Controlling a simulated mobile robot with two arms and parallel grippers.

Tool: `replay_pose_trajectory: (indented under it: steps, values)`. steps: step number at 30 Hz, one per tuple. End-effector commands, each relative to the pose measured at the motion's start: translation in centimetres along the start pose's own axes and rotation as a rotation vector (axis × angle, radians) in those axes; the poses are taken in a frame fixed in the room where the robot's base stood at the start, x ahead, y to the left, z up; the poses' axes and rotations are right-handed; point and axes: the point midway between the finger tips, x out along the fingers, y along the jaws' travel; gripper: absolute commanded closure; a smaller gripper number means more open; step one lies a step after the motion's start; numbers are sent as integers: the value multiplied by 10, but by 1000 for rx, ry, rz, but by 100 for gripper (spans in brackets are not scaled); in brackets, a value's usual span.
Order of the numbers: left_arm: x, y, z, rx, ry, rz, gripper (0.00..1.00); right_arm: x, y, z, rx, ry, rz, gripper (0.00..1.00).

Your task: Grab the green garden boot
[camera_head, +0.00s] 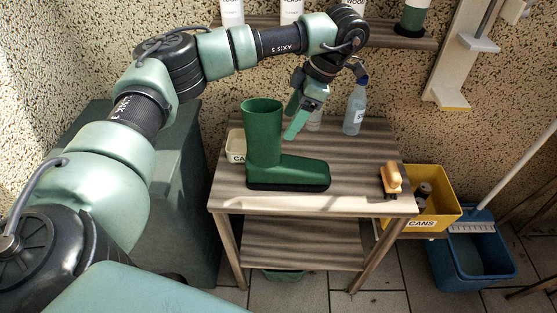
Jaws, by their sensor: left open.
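The green garden boot (264,140) stands upright on the wooden table (375,205), its toe pointing right and its dark sole flat on the top. My left gripper (291,132) is open and empty. In the picture it shows just right of the boot's shaft and above the foot; I cannot tell whether it touches the boot. My right gripper is not in view.
A spray bottle (354,110) stands behind the gripper and a brush (391,178) lies at the table's right. A white container (236,146) is partly hidden behind the boot. A yellow cans box (450,212) and blue bucket (470,262) are at right.

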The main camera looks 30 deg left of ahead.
Motion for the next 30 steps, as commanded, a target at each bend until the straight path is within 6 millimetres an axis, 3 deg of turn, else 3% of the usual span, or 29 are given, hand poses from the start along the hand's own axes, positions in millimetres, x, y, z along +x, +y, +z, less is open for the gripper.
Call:
replay_pose_trajectory:
  steps: [12, 20, 27, 30]
  values:
    - [52, -5, -4, 1, -2, -1, 32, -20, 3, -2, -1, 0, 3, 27]
    - [56, -5, -2, 1, -4, 0, 32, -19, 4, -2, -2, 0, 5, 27]
    - [55, -5, -2, 1, -4, 0, 96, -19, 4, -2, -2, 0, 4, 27]
    - [55, -5, -2, 1, -4, 0, 100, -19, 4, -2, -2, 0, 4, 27]
